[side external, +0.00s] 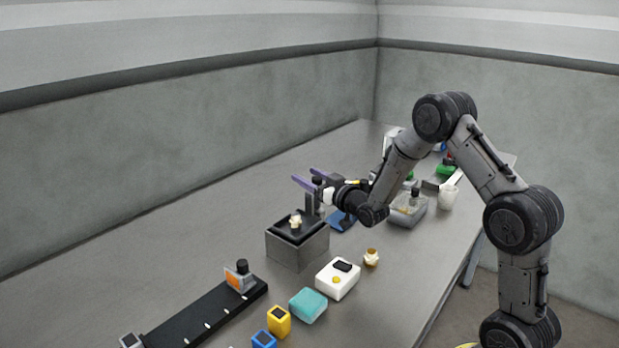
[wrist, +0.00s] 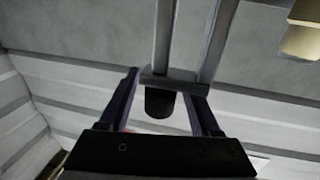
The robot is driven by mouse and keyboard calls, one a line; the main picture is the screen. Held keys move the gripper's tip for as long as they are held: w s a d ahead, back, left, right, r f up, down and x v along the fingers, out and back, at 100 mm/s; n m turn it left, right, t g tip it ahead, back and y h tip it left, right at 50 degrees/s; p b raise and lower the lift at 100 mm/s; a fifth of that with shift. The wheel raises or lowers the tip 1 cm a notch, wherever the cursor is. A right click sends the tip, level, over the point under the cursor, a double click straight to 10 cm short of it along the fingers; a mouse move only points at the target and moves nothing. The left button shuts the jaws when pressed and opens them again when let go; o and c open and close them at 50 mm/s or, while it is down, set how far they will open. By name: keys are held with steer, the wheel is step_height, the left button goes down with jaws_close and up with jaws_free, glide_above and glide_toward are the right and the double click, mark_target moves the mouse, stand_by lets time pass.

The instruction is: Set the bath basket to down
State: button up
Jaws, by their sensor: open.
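A grey box-shaped bath (side external: 297,254) stands on the table, with a dark tray-like basket (side external: 312,231) at its top. A small cream piece (side external: 295,221) sits on the basket. A dark upright post (side external: 309,204) rises behind the bath. My gripper (side external: 304,176) is open at the top of the post, with its purple fingers pointing left. In the wrist view my gripper (wrist: 164,98) has a dark crossbar (wrist: 172,78) and rounded dark knob (wrist: 159,103) between its fingers, below two grey rods. I cannot tell whether the fingers touch the knob.
A white box with a yellow button (side external: 338,279), a teal block (side external: 308,305) and a small brass-coloured piece (side external: 371,257) are in front of the bath. A black rail (side external: 205,315) lies front left. The table behind the bath is clear.

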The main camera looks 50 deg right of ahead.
jaws_close()
stand_by(1.4)
